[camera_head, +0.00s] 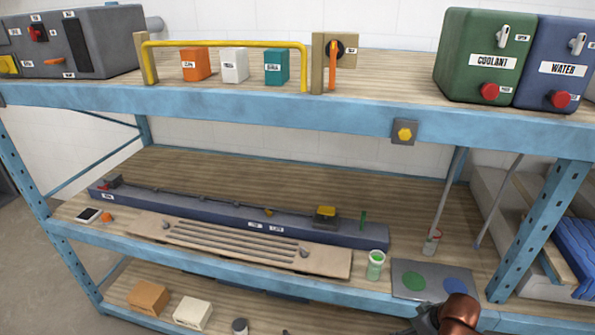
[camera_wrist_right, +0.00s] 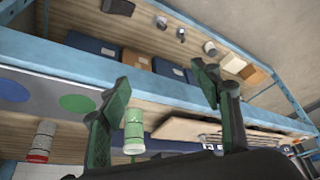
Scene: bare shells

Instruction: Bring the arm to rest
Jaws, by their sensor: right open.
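My right arm, with a copper-coloured link, comes in at the bottom right of the head view. Its dark gripper (camera_head: 426,322) is partly cut off there, in front of the middle shelf's front beam. In the right wrist view the gripper (camera_wrist_right: 163,82) shows two green fingers spread apart, with nothing held between them. A white and green cup (camera_wrist_right: 134,130) appears beside one finger, beyond it; I cannot tell the gap. The same cup (camera_head: 376,264) stands upright on the middle shelf in the head view. My left gripper is in neither view.
A grey plate (camera_head: 436,270) with green and blue discs lies right of the cup. A red and white canister (camera_head: 432,243) stands behind it. A slotted board (camera_head: 330,262) and long blue rail (camera_head: 375,237) lie left. Blue shelf beams (camera_head: 300,118) run across the front.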

